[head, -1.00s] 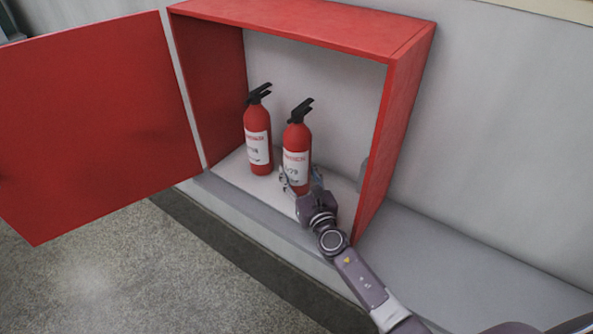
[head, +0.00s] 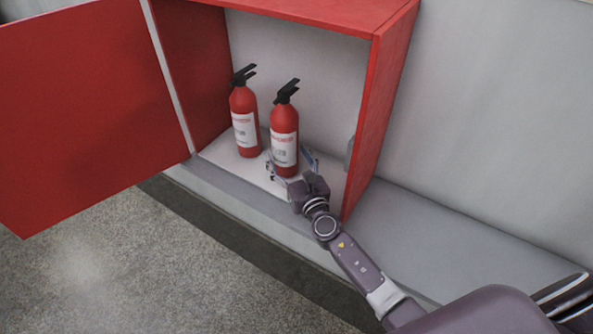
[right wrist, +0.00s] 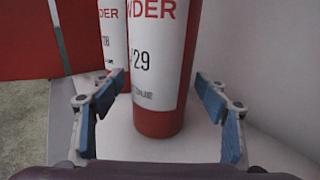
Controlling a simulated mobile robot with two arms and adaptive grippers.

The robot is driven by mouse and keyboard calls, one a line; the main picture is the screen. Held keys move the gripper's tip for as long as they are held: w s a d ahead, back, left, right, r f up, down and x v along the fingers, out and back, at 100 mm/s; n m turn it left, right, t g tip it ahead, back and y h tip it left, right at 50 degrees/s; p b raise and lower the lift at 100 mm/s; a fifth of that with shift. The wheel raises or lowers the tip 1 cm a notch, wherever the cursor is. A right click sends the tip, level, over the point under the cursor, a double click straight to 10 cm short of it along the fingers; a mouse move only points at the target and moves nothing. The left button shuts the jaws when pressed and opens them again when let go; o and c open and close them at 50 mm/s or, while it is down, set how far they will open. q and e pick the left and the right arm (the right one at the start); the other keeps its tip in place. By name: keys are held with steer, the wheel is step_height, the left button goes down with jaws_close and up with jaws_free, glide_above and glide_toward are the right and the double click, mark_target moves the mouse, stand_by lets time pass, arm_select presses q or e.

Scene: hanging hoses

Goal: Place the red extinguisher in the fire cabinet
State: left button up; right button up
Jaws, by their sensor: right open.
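Two red extinguishers with black handles and white labels stand upright inside the red fire cabinet (head: 387,105). The left extinguisher (head: 244,122) is nearer the hinge side. The right extinguisher (head: 284,140) stands beside it and also shows large in the right wrist view (right wrist: 160,65). My right gripper (head: 293,165) is open in front of the right extinguisher's lower part. In the right wrist view its blue-padded fingers (right wrist: 160,118) are spread on either side, with gaps to the bottle. The extinguisher's base rests on the cabinet floor. My left gripper is not in view.
The cabinet door (head: 90,105) is swung wide open to the left. A grey ledge (head: 440,240) runs along the wall to the right. The concrete floor (head: 200,270) in front is clear. The cabinet's right wall is close to my right arm.

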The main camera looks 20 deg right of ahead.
steer(key=s, duration=1)
steer(key=shift+s+d+b, duration=0.1)
steer(key=shift+d+b, duration=0.1)
steer(key=shift+b, duration=0.1)
